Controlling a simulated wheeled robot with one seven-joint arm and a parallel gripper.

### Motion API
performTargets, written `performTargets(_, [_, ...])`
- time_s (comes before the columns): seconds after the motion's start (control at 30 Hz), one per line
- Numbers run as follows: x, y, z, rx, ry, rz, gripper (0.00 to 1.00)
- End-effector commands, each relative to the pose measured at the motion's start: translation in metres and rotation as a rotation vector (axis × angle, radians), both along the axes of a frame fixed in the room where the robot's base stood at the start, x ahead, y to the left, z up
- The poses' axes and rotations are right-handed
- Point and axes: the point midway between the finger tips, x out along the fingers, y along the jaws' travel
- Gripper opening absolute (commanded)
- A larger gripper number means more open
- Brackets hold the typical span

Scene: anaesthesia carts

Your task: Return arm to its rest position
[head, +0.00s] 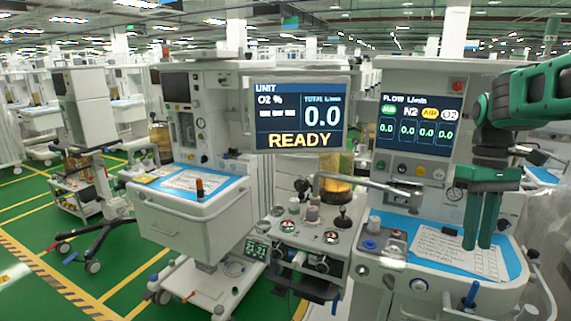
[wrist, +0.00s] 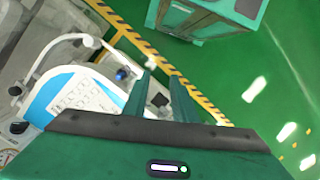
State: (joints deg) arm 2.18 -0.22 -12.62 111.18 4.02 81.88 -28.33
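My gripper (head: 482,222) is at the right of the head view, on the end of my green arm. Its two green fingers point down in front of the blue worktop of the right-hand anaesthesia cart (head: 425,75). A narrow gap shows between the fingers, and nothing shows between them. In the wrist view the gripper (wrist: 162,88) shows two green fingers apart, with the cart's worktop (wrist: 62,78) and the floor beyond. The head view does not clearly show how high the fingertips are above the worktop.
A printed sheet (head: 440,250) lies on the blue worktop. A lit screen reading READY (head: 300,118) and a grey jointed bar (head: 360,186) stand left of my gripper. Another cart (head: 205,215) is further left. Green floor (wrist: 285,60) with a yellow-black stripe is open beside the cart.

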Motion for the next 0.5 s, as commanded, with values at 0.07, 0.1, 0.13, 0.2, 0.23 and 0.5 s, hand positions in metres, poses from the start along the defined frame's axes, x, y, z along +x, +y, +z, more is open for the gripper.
performTargets(0.07, [-0.031,-0.006,-0.006,-0.016,-0.028,-0.101,0.25])
performTargets(0.1, [-0.045,-0.008,-0.010,-0.024,-0.044,-0.150,0.25])
performTargets(0.13, [-0.055,-0.009,-0.014,-0.031,-0.055,-0.187,0.25])
performTargets(0.2, [-0.080,-0.011,-0.023,-0.046,-0.078,-0.275,0.25])
performTargets(0.23, [-0.091,-0.012,-0.027,-0.053,-0.088,-0.313,0.25])
performTargets(0.5, [-0.173,-0.011,-0.071,-0.103,-0.167,-0.606,0.25])
